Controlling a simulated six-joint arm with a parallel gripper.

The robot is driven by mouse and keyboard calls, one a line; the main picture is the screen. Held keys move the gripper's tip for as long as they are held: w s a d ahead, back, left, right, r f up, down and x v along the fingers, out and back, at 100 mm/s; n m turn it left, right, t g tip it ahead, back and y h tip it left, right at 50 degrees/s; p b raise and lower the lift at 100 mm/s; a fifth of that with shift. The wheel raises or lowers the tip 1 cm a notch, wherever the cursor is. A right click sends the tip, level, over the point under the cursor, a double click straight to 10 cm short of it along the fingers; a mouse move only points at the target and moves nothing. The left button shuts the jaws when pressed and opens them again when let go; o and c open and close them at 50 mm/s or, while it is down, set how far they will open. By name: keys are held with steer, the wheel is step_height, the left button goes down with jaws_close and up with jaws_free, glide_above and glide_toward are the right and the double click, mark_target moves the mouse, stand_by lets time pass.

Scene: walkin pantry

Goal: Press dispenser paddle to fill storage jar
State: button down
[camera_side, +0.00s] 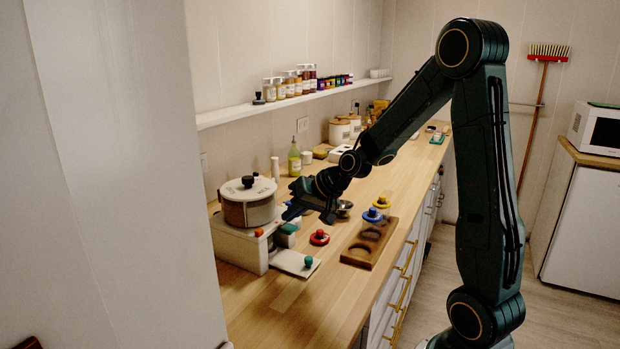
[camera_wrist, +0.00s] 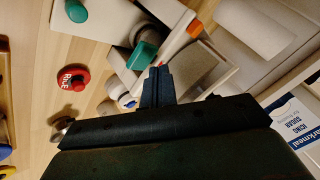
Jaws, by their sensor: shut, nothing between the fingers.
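The dispenser has a white base (camera_side: 240,247) and a round brown-filled hopper (camera_side: 249,211) with a white lid and black knob. A teal block (camera_side: 288,228), which looks like its paddle, sticks out at the front. It also shows in the wrist view (camera_wrist: 143,56). My gripper (camera_side: 290,212) is shut and empty, pointing down just above the teal block. In the wrist view the shut fingertips (camera_wrist: 159,70) appear beside the block; I cannot tell whether they touch it. A white plate (camera_side: 292,261) with a teal knob lies in front of the dispenser. I cannot clearly make out the storage jar.
A red knobbed lid (camera_side: 319,237), marked RICE in the wrist view (camera_wrist: 72,77), lies on the counter. A green bottle (camera_side: 294,158) stands behind. The near counter is clear.

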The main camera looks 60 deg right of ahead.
mark_target(291, 224)
steer(key=shift+r, duration=0.15)
steer(key=shift+r, duration=2.35)
steer(key=shift+w+d+f+n+g, duration=0.2)
steer(key=shift+w+f+n+g, duration=0.05)
steer(key=shift+g, duration=0.4)
steer(key=shift+w+d+f+n+g, duration=0.2)
steer(key=shift+n+g, duration=0.05)
steer(key=shift+g, duration=0.4)
steer(key=shift+w+d+n+g+h, duration=0.1)
steer(key=shift+d+n+g+h, duration=0.05)
steer(key=shift+g, duration=0.4)
steer(key=shift+w+d+n+g+h, duration=0.1)
steer(key=shift+n+g+h, duration=0.05)
steer(key=shift+g, duration=0.4)
steer(key=shift+r+g, duration=0.25)
steer(key=shift+g, duration=0.45)
steer(key=shift+a+r+g, duration=0.1)
steer(key=shift+r+g, duration=0.25)
steer(key=shift+g, duration=0.25)
steer(key=shift+s+a+r+g, duration=0.1)
steer(key=shift+a+r+g, duration=0.45)
steer(key=shift+r+g, duration=0.3)
